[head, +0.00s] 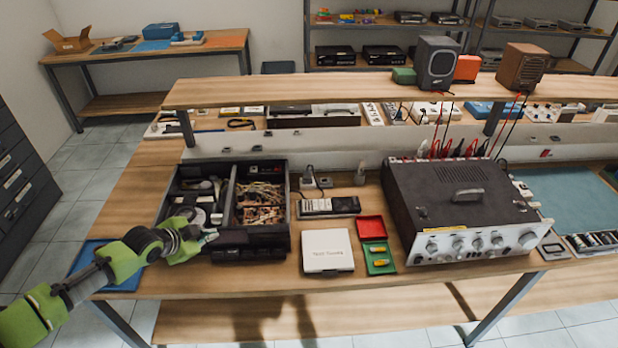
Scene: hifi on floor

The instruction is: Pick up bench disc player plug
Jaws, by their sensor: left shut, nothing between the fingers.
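An opened black unit (289,215), which looks like the bench disc player, sits at the left of the workbench with its inner parts showing. Two small grey plug-like pieces stand behind it by the bench's back panel, one (308,178) near its back right corner and one (360,176) further right. I cannot tell which one is the disc player's plug. My left gripper (212,237) is shut and empty at the front left corner of the unit, well in front and to the left of both pieces. My right gripper is not in view.
A large amplifier (430,205) fills the bench's right side. A white case (328,251), red and green trays (379,258) and a dark strip (330,207) lie between. A raised shelf (300,92) with two speakers (437,63) overhangs the back. A blue mat (125,281) lies at the left.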

